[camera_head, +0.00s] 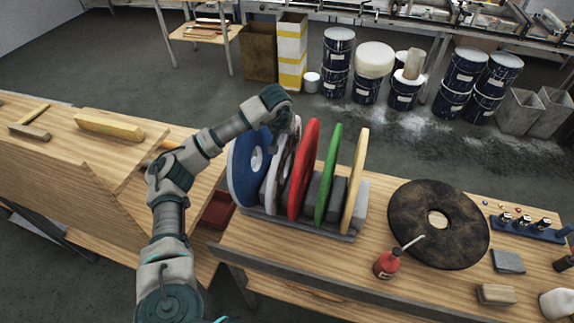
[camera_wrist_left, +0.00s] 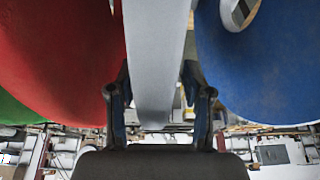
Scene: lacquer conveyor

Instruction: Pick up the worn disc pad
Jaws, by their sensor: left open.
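My left gripper (camera_head: 284,128) is over the disc rack in the head view, its fingers mostly hidden. In the left wrist view my open gripper (camera_wrist_left: 157,88) has one finger on each side of a pale grey-white disc (camera_wrist_left: 155,40), seen edge-on; contact is unclear. This pale disc (camera_head: 274,185) stands in the rack between a blue disc (camera_head: 243,180) and a red disc (camera_head: 305,165). A dark, blotchy, worn-looking disc pad (camera_head: 410,215) lies flat on the table, right of the rack, apart from my gripper. My right gripper is out of view.
The grey rack (camera_head: 300,226) also holds a green disc (camera_head: 327,175) and a yellow disc (camera_head: 354,185). Small bottles in a blue holder (camera_head: 528,228) and blocks lie at the right. Paint drums stand behind on the floor.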

